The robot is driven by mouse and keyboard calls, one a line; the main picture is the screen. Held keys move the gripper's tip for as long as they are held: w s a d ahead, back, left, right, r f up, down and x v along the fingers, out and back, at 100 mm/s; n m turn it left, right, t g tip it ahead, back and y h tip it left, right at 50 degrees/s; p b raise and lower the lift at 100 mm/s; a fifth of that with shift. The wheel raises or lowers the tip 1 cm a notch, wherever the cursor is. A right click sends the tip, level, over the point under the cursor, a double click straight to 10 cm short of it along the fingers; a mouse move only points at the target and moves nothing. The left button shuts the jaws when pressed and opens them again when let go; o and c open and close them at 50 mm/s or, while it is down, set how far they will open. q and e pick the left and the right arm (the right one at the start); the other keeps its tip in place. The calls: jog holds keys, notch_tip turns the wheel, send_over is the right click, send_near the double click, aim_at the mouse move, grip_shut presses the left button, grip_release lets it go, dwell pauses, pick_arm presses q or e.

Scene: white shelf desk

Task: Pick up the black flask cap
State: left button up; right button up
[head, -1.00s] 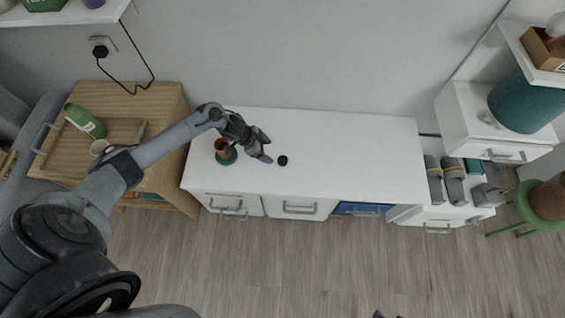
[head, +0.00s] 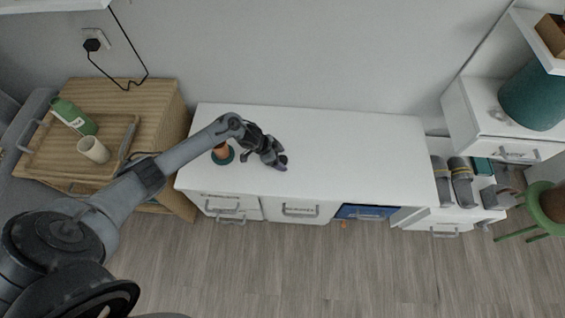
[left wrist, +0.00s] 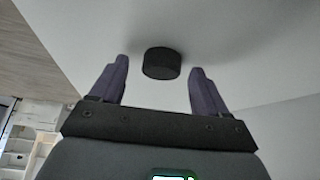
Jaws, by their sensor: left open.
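The black flask cap (left wrist: 161,63) is a short dark cylinder on the white desk top (head: 340,150). In the left wrist view it sits a little beyond and between the fingertips of my left gripper (left wrist: 160,72), with a gap on each side. In the head view my left gripper (head: 277,161) is over the desk, at the cap's place, and mostly hides the cap. The left gripper is open and holds nothing. My right gripper does not show clearly in either view.
A terracotta pot on a teal saucer (head: 231,157) stands on the desk, close left of my left gripper. A wooden cabinet (head: 160,100) with a tray, a green bottle (head: 75,117) and a beige cup (head: 93,149) is at left. The desk's right part is clear.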

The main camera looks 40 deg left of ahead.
pick_arm(q)
jog(key=shift+f, duration=0.1)
jog(key=c, duration=1.1)
